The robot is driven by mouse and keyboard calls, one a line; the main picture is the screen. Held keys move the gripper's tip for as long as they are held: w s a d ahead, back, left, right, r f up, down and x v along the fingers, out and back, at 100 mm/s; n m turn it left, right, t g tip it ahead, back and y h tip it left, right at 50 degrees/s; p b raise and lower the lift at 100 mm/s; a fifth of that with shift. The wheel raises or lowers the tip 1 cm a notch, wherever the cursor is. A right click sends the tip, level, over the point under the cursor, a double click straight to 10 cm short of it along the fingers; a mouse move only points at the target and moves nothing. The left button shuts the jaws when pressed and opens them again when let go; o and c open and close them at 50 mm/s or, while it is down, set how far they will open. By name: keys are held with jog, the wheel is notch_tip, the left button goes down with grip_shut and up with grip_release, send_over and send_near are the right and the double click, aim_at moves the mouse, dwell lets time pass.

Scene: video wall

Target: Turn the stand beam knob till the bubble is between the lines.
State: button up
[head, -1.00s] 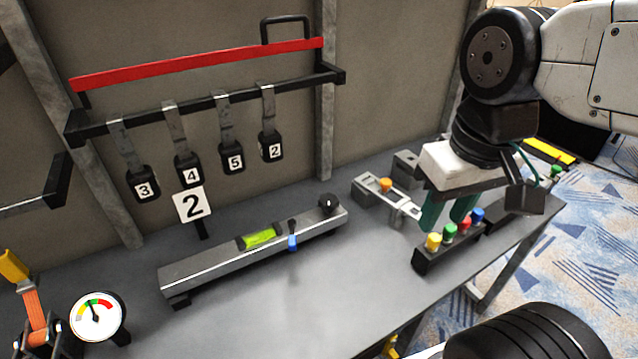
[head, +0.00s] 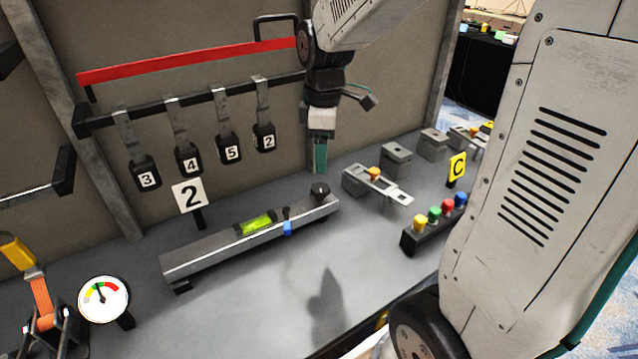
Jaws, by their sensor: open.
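The stand beam (head: 215,253) is a long grey bar lying on the bench, rising to the right in the picture. A green-yellow bubble vial (head: 256,224) is set in its top; the bubble and lines are too small to tell. The black beam knob (head: 320,190) stands on the beam's right end.
A row of coloured buttons (head: 434,222) and a grey latch block (head: 375,183) stand right of the beam. A round gauge (head: 103,298) stands front left. The bench in front is clear.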

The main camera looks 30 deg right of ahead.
aim_at(320, 187)
jog(key=w+d+f+n, duration=0.1)
jog(key=w+f, duration=0.2)
jog(key=w+d+f+n, duration=0.2)
jog(key=w+f, duration=0.1)
jog(key=w+d+f+n, duration=0.2)
jog(key=w+f, duration=0.1)
jog(key=shift+d+f, duration=0.2)
jog(key=shift+f, duration=0.1)
jog(key=shift+n, duration=0.4)
notch_tip(320, 187, down, 8)
jog(key=shift+w+f, duration=0.1)
jog(key=shift+w, duration=0.05)
jog(key=c, duration=1)
